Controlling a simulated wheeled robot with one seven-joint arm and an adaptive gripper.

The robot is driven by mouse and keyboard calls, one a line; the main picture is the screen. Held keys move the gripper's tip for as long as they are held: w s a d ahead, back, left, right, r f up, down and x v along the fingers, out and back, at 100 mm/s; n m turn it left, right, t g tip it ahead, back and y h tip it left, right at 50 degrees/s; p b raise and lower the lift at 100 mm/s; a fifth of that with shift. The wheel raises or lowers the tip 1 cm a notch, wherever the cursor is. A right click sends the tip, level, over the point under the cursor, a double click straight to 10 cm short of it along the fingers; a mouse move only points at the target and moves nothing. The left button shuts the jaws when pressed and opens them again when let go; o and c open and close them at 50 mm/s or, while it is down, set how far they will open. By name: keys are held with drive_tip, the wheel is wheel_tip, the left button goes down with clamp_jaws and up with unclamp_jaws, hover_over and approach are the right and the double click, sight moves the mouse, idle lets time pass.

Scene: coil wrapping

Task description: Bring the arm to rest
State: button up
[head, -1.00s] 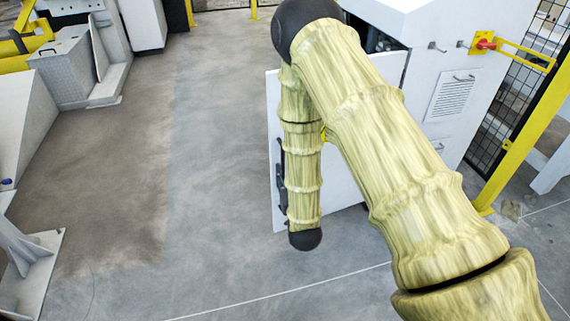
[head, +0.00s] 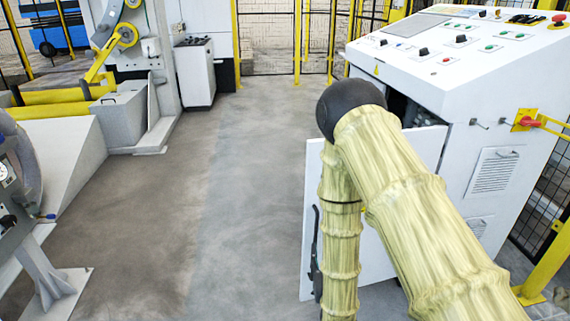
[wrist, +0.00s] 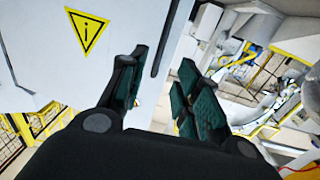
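My gripper (wrist: 163,88) shows in the wrist view with its two dark fingers and teal pads spread apart. Nothing is between the pads. A white panel with a yellow warning triangle (wrist: 87,32) is behind the left finger. In the head view my arm, in a yellow-green ribbed cover, rises from the lower right to a dark elbow joint (head: 350,104). From there it hangs down past the bottom edge. My gripper is not visible in the head view.
A white control console (head: 440,65) stands at the right, its cabinet door (head: 308,255) open behind my arm. A yellow post (head: 548,270) and red switch (head: 530,123) are beside it. Machinery (head: 120,115) stands at the left. The grey floor (head: 200,220) between is clear.

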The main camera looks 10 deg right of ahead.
drive_tip(key=s+d+f+g, duration=0.3)
drive_tip(key=s+f+g, duration=0.6)
drive_tip(key=s+f, duration=0.75)
drive_tip(key=s+d+f+g+y, duration=0.1)
drive_tip(key=s+f+g, duration=0.35)
drive_tip(key=s, duration=0.65)
drive_tip(key=s+d+f+g, duration=0.1)
drive_tip(key=s+f+g, duration=0.3)
drive_tip(key=s, duration=0.6)
wheel_tip(320, 180, up, 23)
drive_tip(key=p, duration=2.3)
drive_tip(key=shift+w, duration=0.15)
drive_tip(key=shift+a+r, duration=0.1)
